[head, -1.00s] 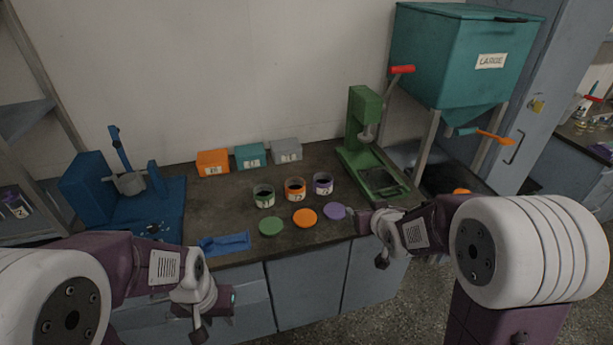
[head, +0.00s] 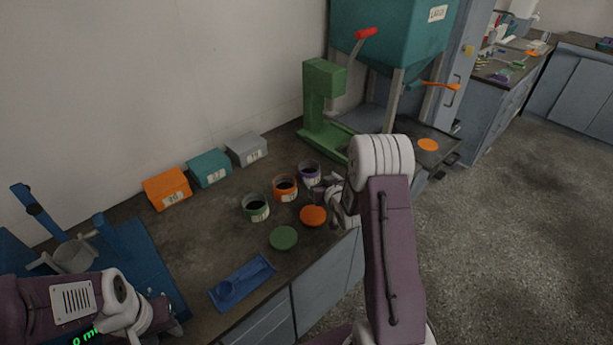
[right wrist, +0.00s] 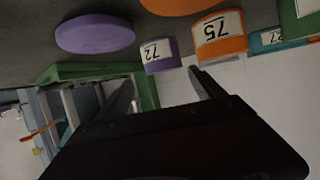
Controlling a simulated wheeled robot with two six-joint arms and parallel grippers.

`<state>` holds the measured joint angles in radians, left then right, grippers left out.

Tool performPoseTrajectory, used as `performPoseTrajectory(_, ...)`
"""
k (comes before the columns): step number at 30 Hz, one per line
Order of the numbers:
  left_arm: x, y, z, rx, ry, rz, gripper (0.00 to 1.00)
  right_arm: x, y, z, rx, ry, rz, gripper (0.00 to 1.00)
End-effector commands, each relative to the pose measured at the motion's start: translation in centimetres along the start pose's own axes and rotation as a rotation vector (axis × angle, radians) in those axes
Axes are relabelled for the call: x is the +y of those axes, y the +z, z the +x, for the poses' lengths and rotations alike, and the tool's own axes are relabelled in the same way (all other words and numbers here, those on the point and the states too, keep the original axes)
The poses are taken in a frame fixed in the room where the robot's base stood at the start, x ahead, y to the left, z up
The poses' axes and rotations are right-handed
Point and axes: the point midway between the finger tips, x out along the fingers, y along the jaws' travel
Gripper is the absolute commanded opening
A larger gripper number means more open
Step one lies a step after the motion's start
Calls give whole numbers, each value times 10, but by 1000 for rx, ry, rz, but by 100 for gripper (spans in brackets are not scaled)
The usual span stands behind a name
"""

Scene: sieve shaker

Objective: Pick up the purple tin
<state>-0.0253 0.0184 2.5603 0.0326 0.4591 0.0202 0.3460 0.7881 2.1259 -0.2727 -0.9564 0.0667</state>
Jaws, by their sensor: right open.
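The purple tin (head: 308,172) stands open on the dark bench, at the right end of a row with an orange tin (head: 285,189) and a green tin (head: 256,208). My right gripper (head: 322,187) is just in front of it. In the right wrist view, which is upside down, the open, empty right jaws (right wrist: 160,90) point at the purple tin (right wrist: 161,54), labelled 72, which appears between and beyond the fingertips. My left gripper (head: 165,306) is over the blue device at lower left; its fingers are too small to judge.
A purple lid (right wrist: 95,33) lies near the tin. Orange (head: 313,215) and green (head: 284,238) lids lie on the bench front. A green press (head: 322,100) stands behind right, a blue scoop (head: 242,282) at the front edge. Orange, teal and grey boxes line the wall.

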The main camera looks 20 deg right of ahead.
Motion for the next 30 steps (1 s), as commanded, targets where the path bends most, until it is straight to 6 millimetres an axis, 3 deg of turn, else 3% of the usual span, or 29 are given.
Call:
performPoseTrajectory(3,0,0,-1,0,0,0,36,1,-1,3,2,1,0,78)
performPoseTrajectory(9,0,-1,-4,0,0,-1,36,0,-1,33,2,0,-1,78)
performPoseTrajectory(15,0,-1,-5,0,0,0,36,0,-1,42,2,1,-1,78)
performPoseTrajectory(24,0,-1,-6,0,0,0,36,0,-2,88,1,0,-1,78)
performPoseTrajectory(30,0,-1,-6,0,0,0,36,0,-2,91,1,0,-1,78)
